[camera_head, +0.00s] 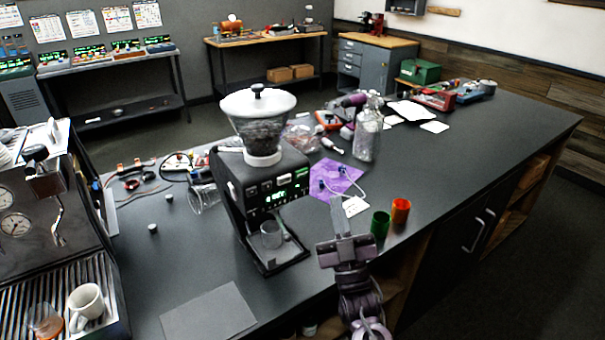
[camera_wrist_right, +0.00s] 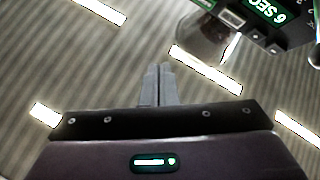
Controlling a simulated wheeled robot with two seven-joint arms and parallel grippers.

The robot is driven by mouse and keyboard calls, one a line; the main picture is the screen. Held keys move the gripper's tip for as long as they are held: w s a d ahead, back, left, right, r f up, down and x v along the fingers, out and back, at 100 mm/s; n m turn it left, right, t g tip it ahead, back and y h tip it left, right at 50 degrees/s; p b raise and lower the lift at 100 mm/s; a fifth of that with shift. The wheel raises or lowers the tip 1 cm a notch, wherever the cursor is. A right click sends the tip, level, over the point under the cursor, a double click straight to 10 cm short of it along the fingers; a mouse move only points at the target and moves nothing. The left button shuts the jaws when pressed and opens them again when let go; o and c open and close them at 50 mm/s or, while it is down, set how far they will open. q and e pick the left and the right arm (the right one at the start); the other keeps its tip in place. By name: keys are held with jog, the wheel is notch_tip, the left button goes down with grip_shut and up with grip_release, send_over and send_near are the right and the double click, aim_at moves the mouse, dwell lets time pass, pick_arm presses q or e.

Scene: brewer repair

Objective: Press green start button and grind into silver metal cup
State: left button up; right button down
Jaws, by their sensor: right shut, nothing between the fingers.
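The grinder (camera_head: 262,185) stands on the dark counter, with a clear hopper of dark beans and a white lid on top. Its front panel (camera_head: 278,196) glows green; I cannot make out which mark is the start button. My left gripper is out of view.
A green cup (camera_head: 380,223) and an orange cup (camera_head: 401,210) stand right of my right gripper. An espresso machine (camera_head: 45,220) is at left. A grey mat (camera_head: 208,313) lies in front.

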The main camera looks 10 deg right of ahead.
aim_at(302, 173)
jog(key=shift+w, duration=0.1)
jog(key=w+a+b, duration=0.3)
jog(key=w+b, duration=0.1)
jog(key=w, duration=0.4)
dwell(0.3)
jog(key=shift+w, duration=0.1)
dwell(1.8)
jog(key=shift+w+a+b, duration=0.15)
jog(key=shift+w+b, duration=0.2)
jog(key=shift+b, duration=0.05)
jog(key=shift+w+a+b, duration=0.1)
jog(key=shift+w+b, duration=0.2)
jog(key=shift+w, duration=0.05)
dwell(0.6)
jog(key=shift+s, duration=0.15)
jog(key=shift+s+d+p, duration=0.25)
jog(key=shift+s+p, duration=0.1)
jog(key=shift+s, duration=0.3)
